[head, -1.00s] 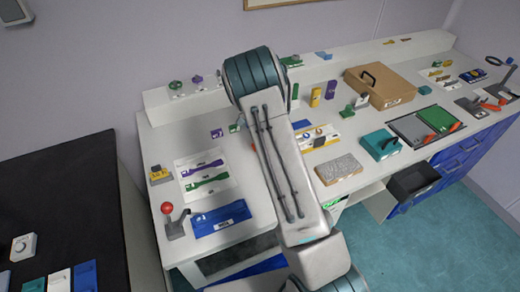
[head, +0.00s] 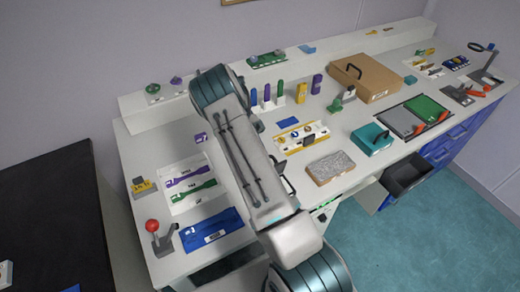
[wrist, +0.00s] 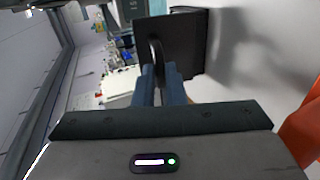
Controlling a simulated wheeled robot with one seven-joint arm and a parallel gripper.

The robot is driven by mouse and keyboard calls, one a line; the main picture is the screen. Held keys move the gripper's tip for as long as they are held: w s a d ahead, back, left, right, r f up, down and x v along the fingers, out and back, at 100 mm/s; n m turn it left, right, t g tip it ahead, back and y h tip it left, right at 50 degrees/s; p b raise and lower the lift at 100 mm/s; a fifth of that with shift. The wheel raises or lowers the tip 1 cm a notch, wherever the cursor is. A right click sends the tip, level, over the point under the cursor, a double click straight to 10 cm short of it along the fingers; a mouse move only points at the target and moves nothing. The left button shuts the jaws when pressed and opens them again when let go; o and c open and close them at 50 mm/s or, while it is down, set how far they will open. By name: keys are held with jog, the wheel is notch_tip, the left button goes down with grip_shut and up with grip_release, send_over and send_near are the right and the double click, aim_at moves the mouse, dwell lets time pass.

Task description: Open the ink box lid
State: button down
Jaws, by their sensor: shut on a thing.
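In the wrist view, my gripper (wrist: 160,72) is shut on a black curved handle (wrist: 155,48). The handle is on a dark square panel (wrist: 178,38), which looks like the ink box lid. The panel stands out from a pale surface and casts a shadow on it. The box under it cannot be made out, so how far the lid is open is unclear. In the head view my arm covers my gripper. Only a small dark shape (head: 286,178) shows at the arm's right edge, and I cannot tell what it is.
An orange part (wrist: 305,128) is close at the right of the wrist view. In the head view, a grey block (head: 330,167), a teal box (head: 372,138) and a brown case (head: 366,80) stand right of my arm. A red-knobbed lever (head: 153,228) stands at left.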

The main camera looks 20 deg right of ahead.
jog(key=shift+d+r, duration=0.1)
jog(key=c, duration=1.5)
grip_release()
jog(key=s+d+r+b, duration=0.1)
jog(key=s+d+r, duration=0.1)
jog(key=r, duration=0.1)
jog(key=s+d+r+b, duration=0.2)
jog(key=s+d+r, duration=0.1)
jog(key=r, duration=0.1)
jog(key=s+d+r+b, duration=0.1)
jog(key=s+d+r, duration=0.2)
jog(key=r, duration=0.1)
jog(key=shift+d, duration=0.25)
jog(key=shift+w, duration=0.1)
